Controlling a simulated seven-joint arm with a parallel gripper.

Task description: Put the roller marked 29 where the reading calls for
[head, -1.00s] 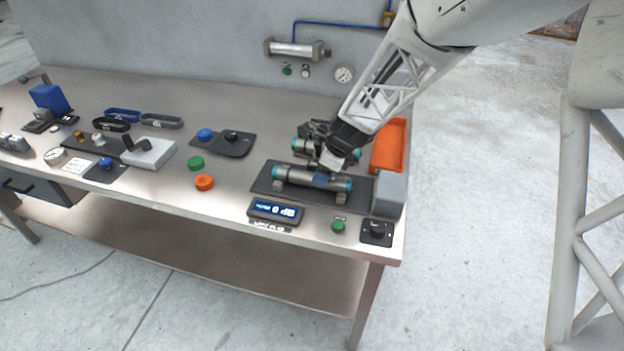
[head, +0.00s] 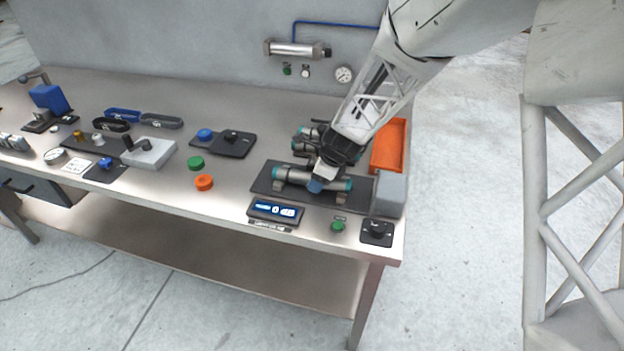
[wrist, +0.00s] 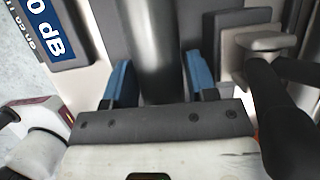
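A grey roller with teal ends (head: 298,176) lies on supports on a dark base plate (head: 262,184) at the right of the bench. No number 29 is legible on it. My gripper (head: 315,187) is down over this roller in the head view. In the wrist view, its two blue fingertips (wrist: 160,85) stand on either side of the dark roller shaft (wrist: 160,45), with gaps showing between. A second roller with teal ends (head: 298,147) lies behind, partly hidden by my gripper. A display (head: 275,211) in front of the plate is lit; the wrist view shows "0 dB" on it (wrist: 50,28).
An orange tray (head: 402,147) stands behind at the right. A grey block (head: 390,194), a black knob (head: 377,232) and a green button (head: 337,226) are near the front right corner. Green (head: 195,163) and orange (head: 204,183) discs lie left of the plate.

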